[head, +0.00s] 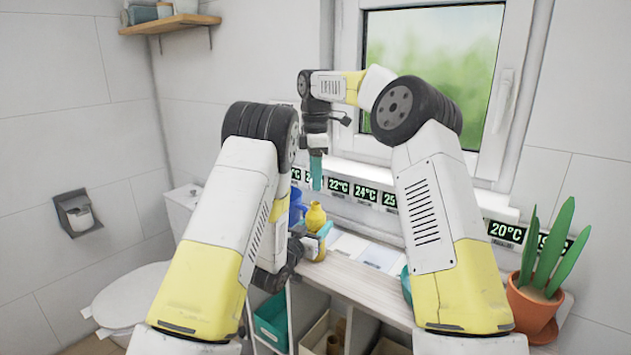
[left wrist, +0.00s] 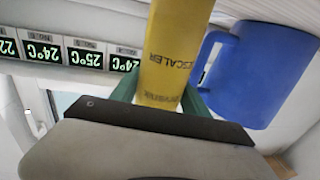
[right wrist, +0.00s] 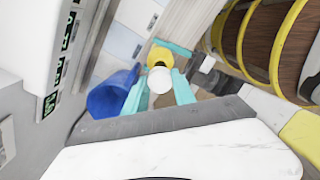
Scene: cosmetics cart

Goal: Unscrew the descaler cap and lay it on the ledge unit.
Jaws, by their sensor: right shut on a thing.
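The yellow descaler bottle (head: 315,216) stands upright by the back wall, its narrow top showing no cap in the head view. My left gripper (head: 302,240) is around it from the side; the left wrist view shows the bottle (left wrist: 172,60) between both teal fingers (left wrist: 158,98), which look closed on it. My right gripper (head: 316,183) points down above the bottle, apart from it. In the right wrist view its fingers (right wrist: 159,88) are shut on the round white cap (right wrist: 160,80). The ledge unit (head: 365,292) has a pale wooden top, partly hidden by my arms.
A blue mug (head: 295,206) stands close beside the bottle, also in the left wrist view (left wrist: 262,72). Temperature displays (head: 365,194) line the wall behind. Pale flat panels (head: 350,245) lie right of the bottle. A potted plant (head: 535,300) is far right. The unit's front top is clear.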

